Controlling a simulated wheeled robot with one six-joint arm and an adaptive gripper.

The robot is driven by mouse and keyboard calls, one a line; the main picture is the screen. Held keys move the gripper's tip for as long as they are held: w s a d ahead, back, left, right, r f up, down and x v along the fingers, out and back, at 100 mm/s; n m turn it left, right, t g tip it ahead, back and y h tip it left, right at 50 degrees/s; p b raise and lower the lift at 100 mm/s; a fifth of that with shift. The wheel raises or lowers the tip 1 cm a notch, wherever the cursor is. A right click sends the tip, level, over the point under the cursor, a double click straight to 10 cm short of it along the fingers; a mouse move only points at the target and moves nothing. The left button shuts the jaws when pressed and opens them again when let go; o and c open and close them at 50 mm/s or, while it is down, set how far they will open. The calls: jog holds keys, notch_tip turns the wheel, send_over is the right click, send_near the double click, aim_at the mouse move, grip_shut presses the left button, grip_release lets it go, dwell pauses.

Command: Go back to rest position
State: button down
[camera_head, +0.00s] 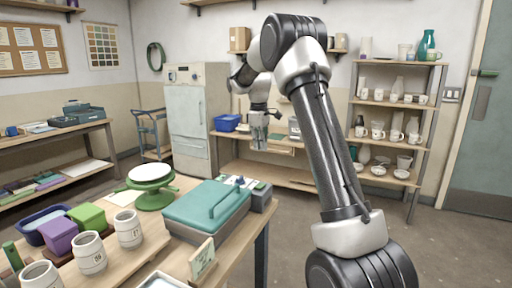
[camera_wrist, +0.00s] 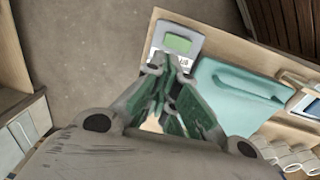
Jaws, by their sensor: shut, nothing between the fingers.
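My gripper (camera_head: 258,144) hangs from my raised arm in the head view, pointing down, in front of the back shelf and beyond the table. In the wrist view my gripper (camera_wrist: 170,66) has its green-padded fingers drawn together at the tips, shut, with nothing held between them. The arm's links bend high across the middle of the head view. Nothing touches the gripper.
The wooden table (camera_head: 178,262) holds a teal lidded case (camera_head: 206,207), a green turntable (camera_head: 152,186), purple (camera_head: 58,237) and green (camera_head: 87,217) blocks and several white cups. A cup rack (camera_head: 396,104) stands at right. Open floor (camera_head: 450,240) lies right of the table.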

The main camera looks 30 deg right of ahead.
jog(key=s+f+m, duration=0.3)
jog(key=s+f, duration=0.1)
jog(key=s+a+r+m+t, duration=0.1)
jog(key=s+a+r, duration=0.1)
jog(key=s, duration=1)
jog(key=s+a+r+m+t, duration=0.1)
jog(key=s+a+r+m, duration=0.1)
jog(key=s, duration=1.1)
jog(key=s+a+r+m+t, duration=0.1)
jog(key=s+a+r, duration=0.3)
jog(key=s, duration=0.8)
jog(key=shift+s+a+r+m+t+y, duration=0.2)
jog(key=shift+r+m+t+y, duration=0.15)
jog(key=shift+r, duration=0.5)
